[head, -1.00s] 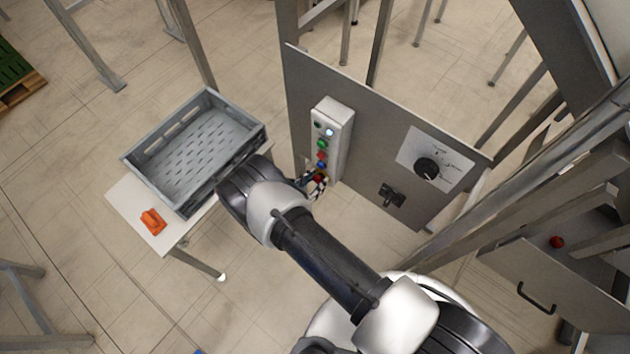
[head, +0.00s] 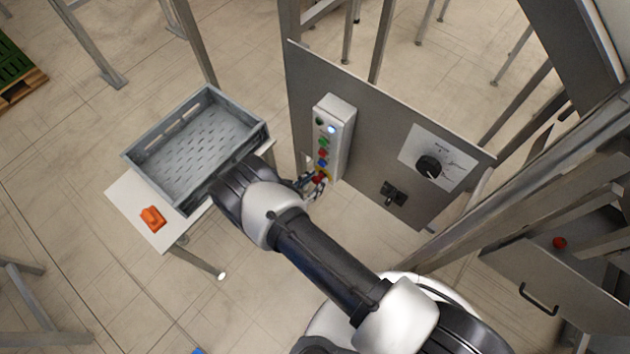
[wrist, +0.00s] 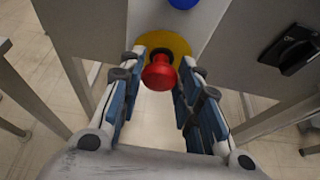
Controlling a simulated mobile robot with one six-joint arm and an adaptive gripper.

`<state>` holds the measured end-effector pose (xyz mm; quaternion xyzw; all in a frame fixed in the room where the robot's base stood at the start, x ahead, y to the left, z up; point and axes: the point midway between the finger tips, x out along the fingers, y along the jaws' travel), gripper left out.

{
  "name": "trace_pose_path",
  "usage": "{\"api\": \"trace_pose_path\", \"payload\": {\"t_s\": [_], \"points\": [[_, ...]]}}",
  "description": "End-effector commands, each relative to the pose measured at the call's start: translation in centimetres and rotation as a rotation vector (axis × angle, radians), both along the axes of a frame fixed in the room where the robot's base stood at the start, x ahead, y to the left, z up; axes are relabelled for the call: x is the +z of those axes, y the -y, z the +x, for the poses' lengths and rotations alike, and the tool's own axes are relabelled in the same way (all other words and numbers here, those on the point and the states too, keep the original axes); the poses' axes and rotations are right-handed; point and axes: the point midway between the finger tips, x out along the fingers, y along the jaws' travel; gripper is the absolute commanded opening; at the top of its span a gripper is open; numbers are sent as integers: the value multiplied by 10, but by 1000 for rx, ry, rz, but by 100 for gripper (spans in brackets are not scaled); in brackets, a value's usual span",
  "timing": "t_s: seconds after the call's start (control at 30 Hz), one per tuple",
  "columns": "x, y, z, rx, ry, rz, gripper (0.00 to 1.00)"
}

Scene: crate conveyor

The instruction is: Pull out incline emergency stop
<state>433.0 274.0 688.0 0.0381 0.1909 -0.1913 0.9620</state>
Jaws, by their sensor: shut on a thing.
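The emergency stop is a red mushroom button (wrist: 158,76) on a yellow round base (wrist: 170,46), at the lower end of the light grey control box (head: 338,140). In the wrist view my gripper (wrist: 162,62) has its fingers on both sides of the red head, shut on it. In the head view my gripper (head: 314,182) is at the bottom of the box, and the red button is mostly hidden there. The frames do not clearly show whether the button is in or out.
The box carries several coloured buttons and a lit one. A grey panel (head: 375,120) has a black dial (head: 428,167) and a black switch (head: 393,194). A grey crate (head: 150,178) rests on a white table (head: 128,204) with an orange object (head: 152,218). Another red button (head: 559,243) is at the right.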

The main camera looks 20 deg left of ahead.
Motion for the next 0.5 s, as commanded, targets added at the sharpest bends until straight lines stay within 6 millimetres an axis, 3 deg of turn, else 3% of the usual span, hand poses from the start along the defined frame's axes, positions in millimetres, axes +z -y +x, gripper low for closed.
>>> {"api": "trace_pose_path", "payload": {"t_s": [0.03, 0.07, 0.3, 0.5], "points": [[0, 0, 0, 0, -2, 0, 0], [0, 0, 0, 0, -2, 0, 34], [0, 0, 0, 0, -2, 0, 50], [0, 0, 0, 0, -1, 0, 50]]}}
